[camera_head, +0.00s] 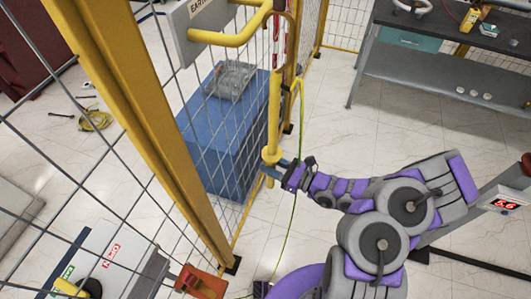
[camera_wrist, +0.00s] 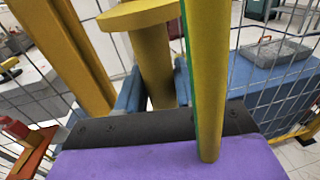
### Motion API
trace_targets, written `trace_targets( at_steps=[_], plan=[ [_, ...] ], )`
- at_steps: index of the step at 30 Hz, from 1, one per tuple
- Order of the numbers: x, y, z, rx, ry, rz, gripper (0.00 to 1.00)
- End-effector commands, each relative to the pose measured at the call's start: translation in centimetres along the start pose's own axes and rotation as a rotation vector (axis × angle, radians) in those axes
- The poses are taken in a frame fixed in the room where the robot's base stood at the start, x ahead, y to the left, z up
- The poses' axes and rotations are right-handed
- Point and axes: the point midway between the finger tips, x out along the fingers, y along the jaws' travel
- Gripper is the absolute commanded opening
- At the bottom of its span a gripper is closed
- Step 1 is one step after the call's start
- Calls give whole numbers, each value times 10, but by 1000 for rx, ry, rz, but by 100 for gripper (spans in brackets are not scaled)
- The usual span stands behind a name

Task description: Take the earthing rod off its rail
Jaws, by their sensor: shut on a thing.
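The yellow earthing rod (camera_head: 274,105) stands upright against the mesh fence in the head view, below the yellow rail (camera_head: 232,39) with its sign board. Its upper end meets the rail area, and I cannot tell whether it still touches. My gripper (camera_head: 272,168) is shut on the rod's lower grip, just under the round collar (camera_head: 270,157). In the wrist view the collar (camera_wrist: 138,16) sits above the blue fingers of my gripper (camera_wrist: 156,92), with the yellow grip (camera_wrist: 152,62) between them. A yellow-green cable (camera_wrist: 208,80) passes close in front of the wrist camera.
Mesh fence with a yellow post (camera_head: 150,120) stands left of the rod. A blue box (camera_head: 222,130) with a grey tray (camera_head: 232,80) is behind the mesh. A workbench (camera_head: 440,75) stands at the back right. Bare floor (camera_head: 350,125) lies between bench and fence.

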Motion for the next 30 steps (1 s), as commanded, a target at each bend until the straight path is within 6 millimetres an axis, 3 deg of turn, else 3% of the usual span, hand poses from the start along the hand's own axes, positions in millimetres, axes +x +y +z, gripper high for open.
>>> trace_targets(
  at_steps=[3,12,30],
  plan=[
    [-17,10,5,2,-7,-6,0],
    [-43,30,6,1,-3,-4,0],
    [-50,36,29,-2,-5,-1,0]
  ],
)
